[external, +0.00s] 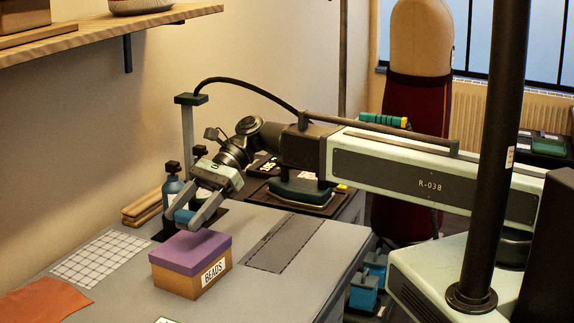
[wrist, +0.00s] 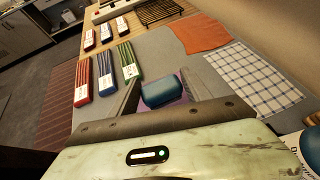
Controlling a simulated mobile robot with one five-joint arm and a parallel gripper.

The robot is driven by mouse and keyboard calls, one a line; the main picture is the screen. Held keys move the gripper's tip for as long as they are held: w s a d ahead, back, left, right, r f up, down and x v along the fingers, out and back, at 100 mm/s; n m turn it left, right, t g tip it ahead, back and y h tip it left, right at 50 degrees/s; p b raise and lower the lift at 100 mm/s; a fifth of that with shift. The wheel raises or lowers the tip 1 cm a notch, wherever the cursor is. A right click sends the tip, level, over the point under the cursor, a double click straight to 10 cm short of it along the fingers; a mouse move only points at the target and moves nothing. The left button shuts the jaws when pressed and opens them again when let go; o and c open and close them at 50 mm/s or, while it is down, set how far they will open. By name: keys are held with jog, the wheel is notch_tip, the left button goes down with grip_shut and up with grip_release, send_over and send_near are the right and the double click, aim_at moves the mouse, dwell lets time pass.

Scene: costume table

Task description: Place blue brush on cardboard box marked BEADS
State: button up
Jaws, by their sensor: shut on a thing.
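The cardboard box marked BEADS (external: 213,276) stands on the grey table in the external view, with a flat purple lid (external: 190,249). My gripper (external: 192,219) is directly over the lid, tilted down, and shut on the blue brush (external: 183,216). In the wrist view the blue brush (wrist: 164,90) lies between the two fingers of my gripper (wrist: 163,95). A strip of purple lid shows under it there. The brush is very close above the lid; I cannot tell whether it touches. The fingers hide part of the brush.
A blue bottle (external: 172,186) and wooden blocks (external: 141,211) stand behind my gripper. A checked cloth (external: 101,258) and an orange cloth (external: 46,301) lie to the left. Several coloured bundles, including a green one (wrist: 129,61), lie on the table. A dark mat (external: 283,243) lies right of the box.

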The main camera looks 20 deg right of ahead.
notch_tip(320, 180, down, 4)
jog(key=b, duration=0.3)
jog(key=shift+b, duration=0.3)
jog(key=shift+r, duration=0.2)
jog(key=shift+f, duration=0.2)
jog(key=o, duration=1.3)
jog(key=shift+o, duration=0.2)
jog(key=shift+r, duration=0.15)
